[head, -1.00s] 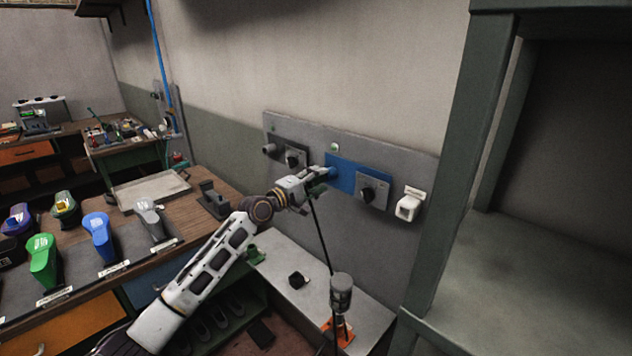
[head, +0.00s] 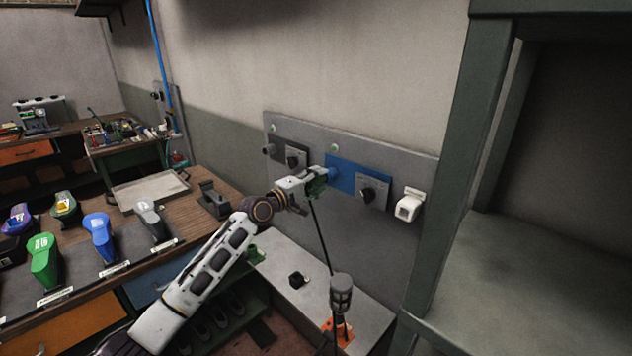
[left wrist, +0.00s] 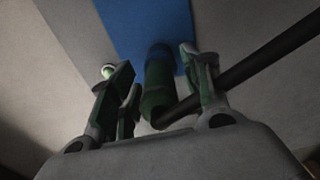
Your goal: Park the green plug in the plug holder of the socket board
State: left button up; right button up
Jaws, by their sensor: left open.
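The green plug (left wrist: 157,97) sits at the end of the blue socket (left wrist: 160,60) and looks seated in it; its exact depth is hard to tell. Its black cable (head: 319,235) hangs down. My left gripper (head: 321,180) is open at the plug. In the left wrist view its green-padded fingers (left wrist: 160,90) stand on either side of the plug, with a gap visible on the left. The grey socket board (head: 300,130) is on the wall. My right gripper is not in view.
A dark panel (head: 290,156) is at the board's left. A dark green frame (head: 450,150) stands close right of the holder. A grey cylindrical device (head: 341,292) stands below on the bench.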

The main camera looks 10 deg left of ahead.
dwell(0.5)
pick_arm(q)
grip_shut()
dwell(0.3)
jog(key=shift+s+a+f, duration=0.1)
jog(key=shift+s+a+p, duration=0.3)
jog(key=shift+s, duration=0.1)
jog(key=shift+s+a, duration=0.1)
jog(key=shift+s, duration=0.05)
jog(key=shift+s, duration=0.1)
jog(key=shift+s+a, duration=0.25)
jog(key=shift+s, duration=0.05)
